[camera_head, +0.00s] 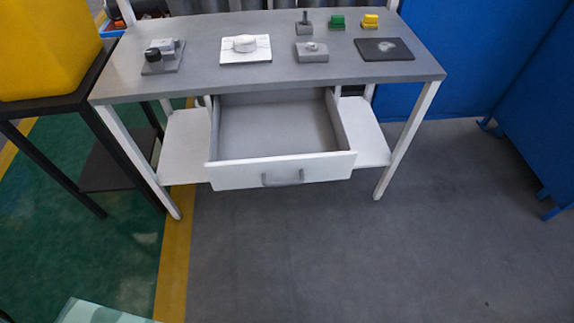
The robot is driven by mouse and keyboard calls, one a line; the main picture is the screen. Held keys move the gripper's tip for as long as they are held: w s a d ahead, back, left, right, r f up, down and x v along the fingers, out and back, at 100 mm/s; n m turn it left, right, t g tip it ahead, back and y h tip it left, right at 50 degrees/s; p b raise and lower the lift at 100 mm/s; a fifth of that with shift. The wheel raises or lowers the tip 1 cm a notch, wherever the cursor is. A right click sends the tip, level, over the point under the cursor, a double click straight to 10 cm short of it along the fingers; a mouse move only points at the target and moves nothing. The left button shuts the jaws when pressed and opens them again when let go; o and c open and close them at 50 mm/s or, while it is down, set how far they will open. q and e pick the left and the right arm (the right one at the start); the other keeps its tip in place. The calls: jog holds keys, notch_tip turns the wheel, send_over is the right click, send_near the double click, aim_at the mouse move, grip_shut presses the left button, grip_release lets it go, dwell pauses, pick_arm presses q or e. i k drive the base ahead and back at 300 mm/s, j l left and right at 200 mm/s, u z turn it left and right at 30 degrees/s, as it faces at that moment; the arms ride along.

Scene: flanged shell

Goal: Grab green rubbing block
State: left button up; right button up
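A small green block (337,22) sits near the back edge of the grey tabletop (200,90), right of the middle. It stands between a dark upright post on a base (304,24) and a yellow block (370,21), apart from both. Neither of my grippers shows in the head view. Nothing touches the green block from above.
In front of it lie a black square pad (384,49) and a grey block (311,52). A white plate with a round part (245,46) and a grey fixture (162,57) stand farther left. An empty drawer (275,122) is pulled open below. Grey floor in front is clear.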

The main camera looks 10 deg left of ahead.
aim_at(336, 23)
jog(key=i+l, duration=0.2)
jog(key=i+l+u, duration=0.15)
jog(key=l, duration=0.3)
jog(key=i+l, duration=0.2)
jog(key=i+l+u, duration=0.15)
jog(key=l, duration=0.3)
jog(key=i+l, duration=0.15)
jog(key=l, duration=0.2)
jog(key=i+l+u, duration=0.1)
jog(key=l, duration=0.25)
jog(key=i, duration=0.05)
